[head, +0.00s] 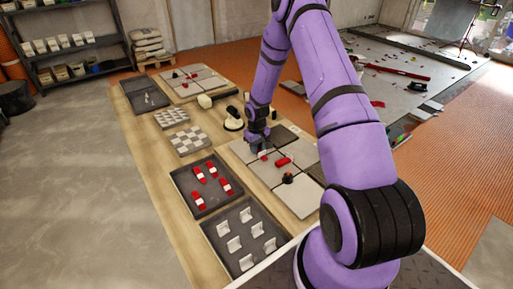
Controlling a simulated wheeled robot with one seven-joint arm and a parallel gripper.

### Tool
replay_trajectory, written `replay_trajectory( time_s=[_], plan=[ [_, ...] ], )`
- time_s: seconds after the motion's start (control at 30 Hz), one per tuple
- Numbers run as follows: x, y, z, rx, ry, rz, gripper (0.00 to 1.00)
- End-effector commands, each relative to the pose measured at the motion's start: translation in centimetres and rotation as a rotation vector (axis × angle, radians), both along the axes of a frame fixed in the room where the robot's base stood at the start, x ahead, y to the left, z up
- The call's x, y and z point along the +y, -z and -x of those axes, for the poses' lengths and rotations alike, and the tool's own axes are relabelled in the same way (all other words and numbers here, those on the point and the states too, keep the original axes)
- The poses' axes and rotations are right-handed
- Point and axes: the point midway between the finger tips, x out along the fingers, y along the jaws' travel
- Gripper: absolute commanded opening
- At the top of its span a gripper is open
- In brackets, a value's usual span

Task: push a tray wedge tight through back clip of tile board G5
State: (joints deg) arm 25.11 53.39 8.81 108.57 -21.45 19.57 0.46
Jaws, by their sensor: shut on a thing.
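The tile board (309,190) lies at the right of the bench, with several pale grey tiles and dark joints. I cannot read a board label. My gripper (261,150) is down over the back part of this board, shut on a small red wedge (264,155) low at its fingertips. The clip there is mostly hidden, so I cannot tell how far the wedge sits in it. Another red wedge (283,161) lies at a joint just right of the gripper. The dark wedge tray (176,180) holds several red wedges, left of the board.
A dark tray (223,256) of white clips stands in front. Checkered tile sheets (188,140), a second tile board (196,84) and a black-and-cream tool (233,119) lie farther back. Grey floor is free at left.

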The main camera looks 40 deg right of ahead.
Motion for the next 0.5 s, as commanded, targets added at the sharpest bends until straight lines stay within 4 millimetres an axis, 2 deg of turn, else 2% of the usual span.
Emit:
replay_trajectory(
  time_s=[0.4, 0.43, 0.5],
  plan=[
    [-0.03, -0.02, 0.05, 0.002, 0.000, 0.000, 0.03],
    [-0.03, -0.02, 0.05, 0.002, 0.000, 0.000, 0.27],
    [-0.03, -0.02, 0.05, 0.002, 0.000, 0.000, 0.43]
  ],
)
